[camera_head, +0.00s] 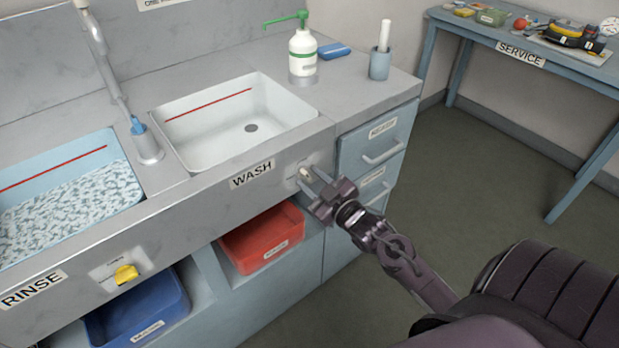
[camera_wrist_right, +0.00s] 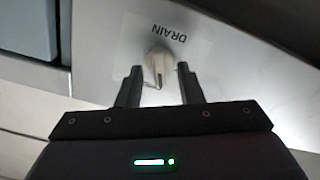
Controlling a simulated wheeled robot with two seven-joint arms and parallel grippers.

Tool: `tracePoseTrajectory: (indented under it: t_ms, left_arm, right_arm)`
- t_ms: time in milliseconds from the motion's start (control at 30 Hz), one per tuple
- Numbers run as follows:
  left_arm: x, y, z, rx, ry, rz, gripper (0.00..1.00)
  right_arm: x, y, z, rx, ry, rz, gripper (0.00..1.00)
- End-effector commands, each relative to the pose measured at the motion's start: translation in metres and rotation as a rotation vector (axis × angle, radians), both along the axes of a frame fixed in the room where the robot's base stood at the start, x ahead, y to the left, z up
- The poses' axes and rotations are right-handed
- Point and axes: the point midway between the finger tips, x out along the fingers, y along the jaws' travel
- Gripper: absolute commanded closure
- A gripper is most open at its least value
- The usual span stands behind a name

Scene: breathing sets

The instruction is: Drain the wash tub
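The wash tub (camera_head: 215,142) is a white basin with a red line on its back wall and a dark round drain hole (camera_head: 251,128) in its floor. No water shows in it. On the front panel right of the WASH label sits a cream drain knob (camera_head: 305,173); it also shows under the upside-down word DRAIN in the right wrist view (camera_wrist_right: 158,62). My right gripper (camera_head: 312,187) is at the knob, its fingers (camera_wrist_right: 160,85) open on either side with gaps visible. Whether a finger touches the knob is not clear. My left gripper is out of view.
The rinse tub (camera_head: 122,172) at left has foamy-looking contents and a yellow knob (camera_head: 126,274) below. Red (camera_head: 262,239) and blue (camera_head: 140,310) bins sit under the counter. A drawer unit (camera_head: 350,160) stands right of the knob. Floor beyond is clear.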

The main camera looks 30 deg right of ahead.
Motion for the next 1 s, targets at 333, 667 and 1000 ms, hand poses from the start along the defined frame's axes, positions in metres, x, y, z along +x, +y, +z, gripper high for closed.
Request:
tracePoseTrajectory:
  t_ms: [333,667,1000]
  left_arm:
    - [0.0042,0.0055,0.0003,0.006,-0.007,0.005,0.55]
    - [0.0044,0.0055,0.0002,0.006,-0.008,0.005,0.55]
    - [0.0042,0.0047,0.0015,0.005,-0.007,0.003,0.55]
  right_arm:
    - [0.0096,0.0009,-0.0001,-0.001,0.000,0.001,0.66]
    - [0.0093,0.0009,-0.0002,0.000,0.001,0.001,1.00]
    - [0.0092,0.0013,-0.0002,-0.027,0.000,0.001,1.00]
